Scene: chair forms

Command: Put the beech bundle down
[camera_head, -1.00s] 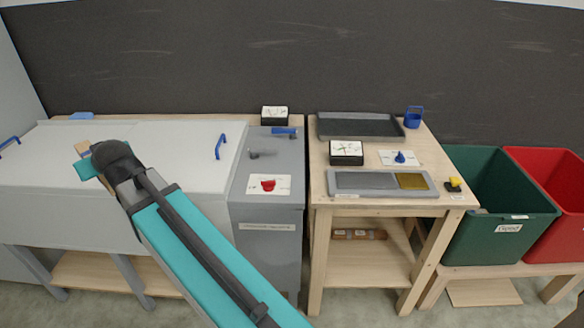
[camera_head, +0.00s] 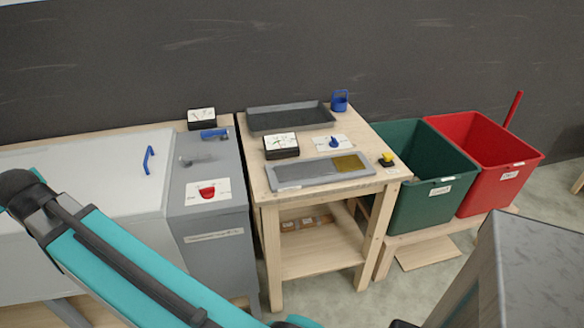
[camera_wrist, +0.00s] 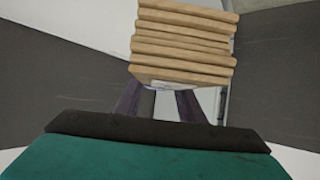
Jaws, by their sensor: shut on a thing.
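The beech bundle (camera_wrist: 183,42) is a stack of several pale wooden slats in the wrist view. My gripper (camera_wrist: 167,98) is shut on it, with two dark fingers reaching to its near end. A pale band or label shows at the bundle's lower edge. In the head view my teal arm crosses the lower left, and its end reaches the left edge of the picture. The bundle and my fingers are out of sight there.
A wooden table (camera_head: 262,192) holds a dark tray (camera_head: 290,118), a grey tray with a yellow section (camera_head: 306,172), and a gauge box (camera_head: 281,146). A green bin (camera_head: 425,180) and red bin (camera_head: 490,160) stand right. A grey cabinet (camera_head: 215,240) and white box (camera_head: 95,190) stand left.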

